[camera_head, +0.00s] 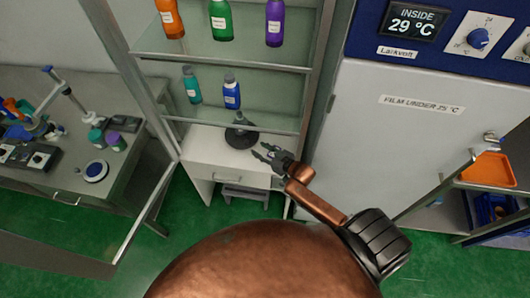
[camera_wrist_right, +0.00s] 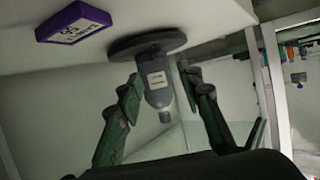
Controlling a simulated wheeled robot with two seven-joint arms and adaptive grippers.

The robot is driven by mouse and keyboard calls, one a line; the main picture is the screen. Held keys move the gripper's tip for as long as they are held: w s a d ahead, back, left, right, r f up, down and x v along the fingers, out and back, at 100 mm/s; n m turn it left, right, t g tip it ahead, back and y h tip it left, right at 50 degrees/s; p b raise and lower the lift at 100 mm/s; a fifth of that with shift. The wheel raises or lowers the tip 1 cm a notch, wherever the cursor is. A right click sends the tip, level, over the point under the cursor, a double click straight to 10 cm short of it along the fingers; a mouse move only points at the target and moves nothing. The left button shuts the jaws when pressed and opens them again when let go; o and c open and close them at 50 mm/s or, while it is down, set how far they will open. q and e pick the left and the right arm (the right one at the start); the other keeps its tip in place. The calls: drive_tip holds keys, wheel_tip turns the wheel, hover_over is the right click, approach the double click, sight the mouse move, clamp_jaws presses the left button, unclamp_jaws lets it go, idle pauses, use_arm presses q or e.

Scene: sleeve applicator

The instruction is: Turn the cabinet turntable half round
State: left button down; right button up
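The turntable (camera_head: 241,139) is a dark round disc on the white lower surface of the open cabinet. It also shows in the right wrist view (camera_wrist_right: 125,48), where the scene appears upside down. A grey bottle (camera_wrist_right: 157,85) with a white label stands on the disc. My right gripper (camera_head: 262,151) is open, just right of the disc in the head view. In the right wrist view its two fingers (camera_wrist_right: 160,77) appear on either side of the bottle; I see no clear contact. My left gripper is not in view.
A purple labelled box (camera_wrist_right: 75,22) lies beside the disc. Shelves above hold several bottles, including a blue one (camera_head: 232,94). A glass door (camera_head: 150,215) stands open at left. A white cabinet with a display (camera_head: 413,20) is at right. A cluttered bench (camera_head: 60,180) is at far left.

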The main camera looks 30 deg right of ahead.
drive_tip(key=shift+v, duration=1.7)
drive_tip(key=shift+r, duration=0.1)
